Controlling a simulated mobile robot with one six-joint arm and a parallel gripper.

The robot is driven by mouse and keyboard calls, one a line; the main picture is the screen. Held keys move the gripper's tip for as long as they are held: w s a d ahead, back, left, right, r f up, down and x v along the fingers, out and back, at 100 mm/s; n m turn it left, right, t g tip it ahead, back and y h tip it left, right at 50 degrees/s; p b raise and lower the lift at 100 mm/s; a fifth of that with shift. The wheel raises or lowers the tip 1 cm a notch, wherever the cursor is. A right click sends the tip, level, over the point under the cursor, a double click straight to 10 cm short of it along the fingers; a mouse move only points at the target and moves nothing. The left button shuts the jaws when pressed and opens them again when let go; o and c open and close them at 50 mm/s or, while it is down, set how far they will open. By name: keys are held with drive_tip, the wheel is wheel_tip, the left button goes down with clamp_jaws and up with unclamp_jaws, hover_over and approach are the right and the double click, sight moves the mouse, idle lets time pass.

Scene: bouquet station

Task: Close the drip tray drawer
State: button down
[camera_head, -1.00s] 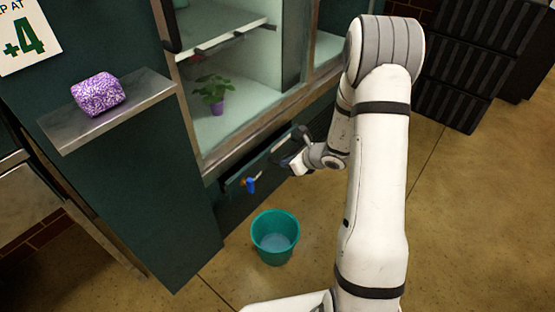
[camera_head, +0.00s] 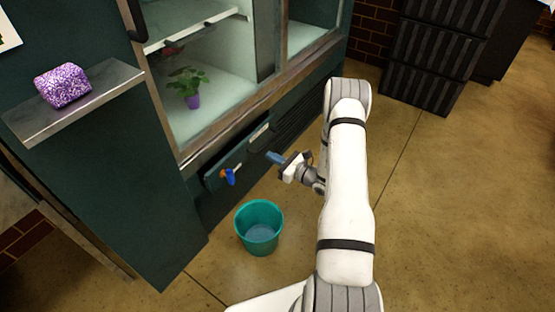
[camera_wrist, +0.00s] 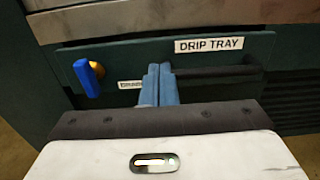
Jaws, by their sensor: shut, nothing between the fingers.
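The drip tray drawer has a dark green front (camera_head: 222,165) low on the cabinet, below the glass display. In the wrist view, the drawer front (camera_wrist: 118,60) fills the upper middle, with a white "DRIP TRAY" label (camera_wrist: 208,45) and a black bar handle (camera_wrist: 222,72). Its left end looks slightly proud of the cabinet; the gap's depth is unclear. My gripper (camera_head: 273,156) is shut and empty, its blue fingers pointing at the drawer. In the wrist view, the gripper tips (camera_wrist: 160,68) are together beside the handle's left end; contact with the front is unclear.
A blue-handled tap (camera_wrist: 90,78) juts from the drawer front's left part; it shows in the head view too (camera_head: 229,177). A teal bucket (camera_head: 259,228) stands on the floor below. A shelf (camera_head: 75,105) holds a purple block (camera_head: 63,86).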

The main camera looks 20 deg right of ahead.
sight(246, 143)
drive_tip(key=b+x, duration=0.2)
drive_tip(key=x, duration=0.7)
drive_tip(key=shift+w+a+b, duration=0.2)
drive_tip(key=shift+w+b, duration=0.15)
drive_tip(key=shift+b, duration=0.05)
drive_tip(key=x, duration=0.2)
drive_tip(key=shift+w+a+b, duration=0.2)
drive_tip(key=shift+w+b, duration=0.05)
drive_tip(key=shift+b, duration=0.05)
drive_tip(key=shift+s+d, duration=0.1)
